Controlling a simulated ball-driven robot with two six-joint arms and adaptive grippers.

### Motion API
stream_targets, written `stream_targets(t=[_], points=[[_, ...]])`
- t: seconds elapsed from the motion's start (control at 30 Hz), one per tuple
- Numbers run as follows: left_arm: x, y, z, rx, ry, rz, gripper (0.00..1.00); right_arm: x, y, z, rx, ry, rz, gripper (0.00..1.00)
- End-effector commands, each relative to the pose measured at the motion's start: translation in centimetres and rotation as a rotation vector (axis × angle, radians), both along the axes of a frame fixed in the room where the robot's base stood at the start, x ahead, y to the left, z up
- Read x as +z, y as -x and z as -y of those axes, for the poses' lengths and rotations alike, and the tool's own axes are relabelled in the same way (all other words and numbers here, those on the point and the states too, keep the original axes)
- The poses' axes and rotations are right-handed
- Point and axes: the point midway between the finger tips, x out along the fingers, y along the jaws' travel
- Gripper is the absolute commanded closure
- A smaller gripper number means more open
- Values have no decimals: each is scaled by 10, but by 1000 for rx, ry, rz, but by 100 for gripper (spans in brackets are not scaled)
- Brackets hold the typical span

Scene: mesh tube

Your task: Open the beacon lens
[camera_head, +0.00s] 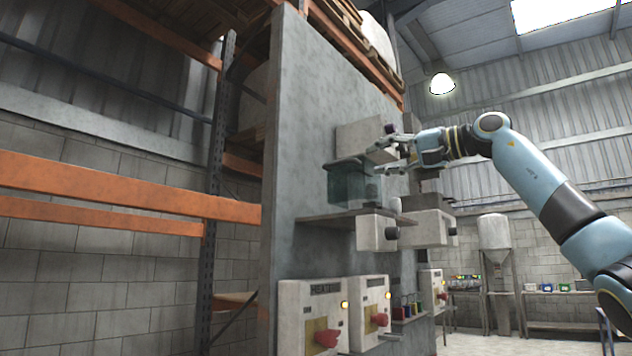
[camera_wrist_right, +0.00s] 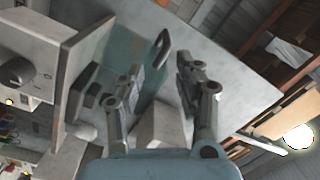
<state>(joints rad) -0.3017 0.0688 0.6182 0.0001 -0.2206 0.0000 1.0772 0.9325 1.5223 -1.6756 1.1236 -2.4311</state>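The beacon lens appears to be the translucent teal box (camera_head: 343,186) standing on a wall shelf, with a dark top edge. In the right wrist view its see-through teal side (camera_wrist_right: 122,48) lies ahead and left of centre, with a dark looped piece (camera_wrist_right: 160,48) near the fingertips. My right gripper (camera_head: 382,159) is at the right of the box near its top. In the wrist view its two fingers (camera_wrist_right: 160,78) are spread apart with nothing gripped between them. I cannot tell whether a finger touches the box. My left gripper is not in view.
The shelf (camera_head: 335,217) juts from a grey wall panel (camera_head: 300,120). A pale box (camera_head: 358,138) is fixed behind the gripper. Boxes with a dark knob (camera_head: 376,232) and with red handles (camera_head: 318,315) sit below. Orange rack beams (camera_head: 120,190) stand left. Open floor lies right.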

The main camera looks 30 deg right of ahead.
Motion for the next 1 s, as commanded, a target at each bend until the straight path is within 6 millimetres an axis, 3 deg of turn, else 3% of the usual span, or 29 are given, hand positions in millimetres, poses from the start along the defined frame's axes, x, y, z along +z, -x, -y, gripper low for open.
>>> stream_targets(t=[0.17,0.33,0.6,1.0], points=[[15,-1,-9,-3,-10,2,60,5,-19,-11,7,-2,0,66],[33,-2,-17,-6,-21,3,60,6,-51,-27,6,-4,-1,66],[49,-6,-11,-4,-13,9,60,4,-88,-44,3,-3,0,66],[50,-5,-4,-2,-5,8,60,1,-95,-47,1,-1,0,67]])
